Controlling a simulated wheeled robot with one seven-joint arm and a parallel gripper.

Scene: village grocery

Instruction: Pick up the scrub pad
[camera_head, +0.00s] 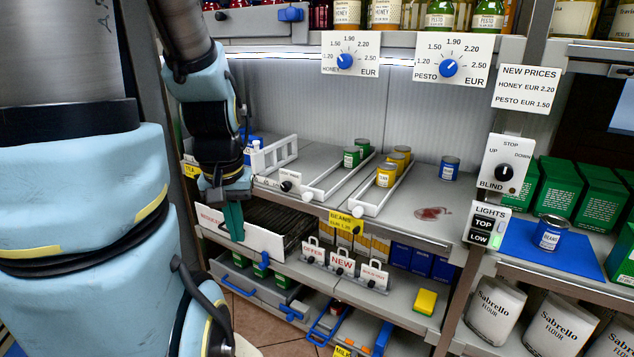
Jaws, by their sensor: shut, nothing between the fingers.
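My gripper (235,226) has teal fingers that point down. It is shut and empty, in front of the left part of the shelving, near a white-fronted bin. It is well to the left of the scrub pad and higher in the picture. Nothing hides the scrub pad.
Small signs (342,262) on clips stand left of the scrub pad, with blue boxes (420,260) behind it. The upper shelf above holds cans, white dividers (380,190) and a reddish spill (432,213). Flour bags (495,305) stand right, beyond an upright post. Blue-handled drawers (325,322) are below.

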